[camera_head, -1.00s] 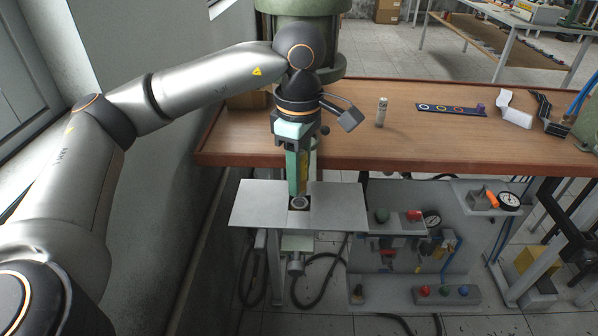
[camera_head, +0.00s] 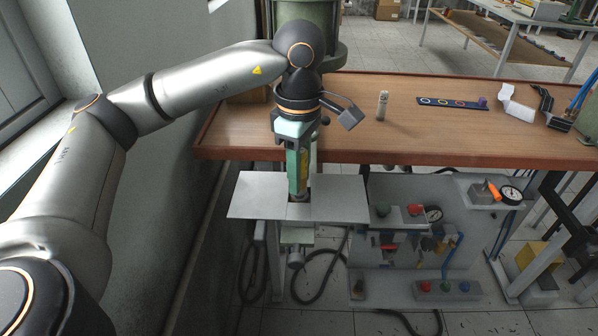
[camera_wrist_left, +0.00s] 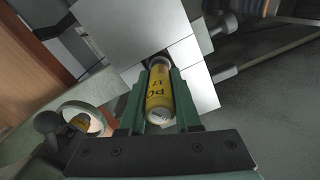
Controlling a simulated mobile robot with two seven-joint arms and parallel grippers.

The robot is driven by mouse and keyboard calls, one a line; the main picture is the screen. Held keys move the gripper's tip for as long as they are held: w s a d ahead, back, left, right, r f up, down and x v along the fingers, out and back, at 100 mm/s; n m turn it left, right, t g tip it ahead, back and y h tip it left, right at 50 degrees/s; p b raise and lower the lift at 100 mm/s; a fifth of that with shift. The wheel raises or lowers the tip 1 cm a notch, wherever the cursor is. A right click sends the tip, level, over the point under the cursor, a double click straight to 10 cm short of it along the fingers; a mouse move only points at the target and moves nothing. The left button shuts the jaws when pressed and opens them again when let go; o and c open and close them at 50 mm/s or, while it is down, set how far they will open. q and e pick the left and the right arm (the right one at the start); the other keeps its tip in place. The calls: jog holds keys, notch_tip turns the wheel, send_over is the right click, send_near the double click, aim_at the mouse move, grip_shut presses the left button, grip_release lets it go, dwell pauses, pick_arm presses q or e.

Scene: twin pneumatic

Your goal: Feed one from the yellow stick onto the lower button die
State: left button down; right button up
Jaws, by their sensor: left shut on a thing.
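The yellow stick (camera_wrist_left: 159,92) with dark lettering is gripped lengthwise between the green fingers of my left gripper (camera_head: 298,190). In the head view only a thin yellow strip of the stick (camera_head: 303,168) shows beside the fingers. The gripper points down at the pale metal plate (camera_head: 340,198) in front of the wooden bench. The stick's far end is at a dark opening in the plate in the wrist view (camera_wrist_left: 157,60). The lower button die is hidden under the fingertips and stick, so I cannot tell whether they touch. My right gripper is out of view.
The wooden bench (camera_head: 430,145) lies behind the plate. On it stand a pale cylinder (camera_head: 382,105) and a dark strip with coloured rings (camera_head: 450,102). A grey panel with valves and gauges (camera_head: 410,250) is at lower right. A wall is close at left.

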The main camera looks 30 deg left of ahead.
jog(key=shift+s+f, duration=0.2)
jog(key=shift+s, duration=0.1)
pick_arm(q)
jog(key=shift+f, duration=0.25)
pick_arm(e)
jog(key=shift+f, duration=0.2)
pick_arm(q)
jog(key=shift+f+b, duration=0.15)
jog(key=shift+b, duration=0.2)
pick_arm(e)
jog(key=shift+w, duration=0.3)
pick_arm(q)
jog(key=shift+f, duration=0.15)
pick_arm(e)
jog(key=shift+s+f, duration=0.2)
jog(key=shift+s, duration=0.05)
pick_arm(q)
jog(key=shift+r+p, duration=1.35)
jog(key=shift+r, duration=0.7)
jog(key=shift+r+p, duration=0.8)
jog(key=shift+r, duration=0.3)
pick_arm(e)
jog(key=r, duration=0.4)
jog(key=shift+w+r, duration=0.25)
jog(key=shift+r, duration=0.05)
pick_arm(q)
jog(key=shift+f, duration=0.1)
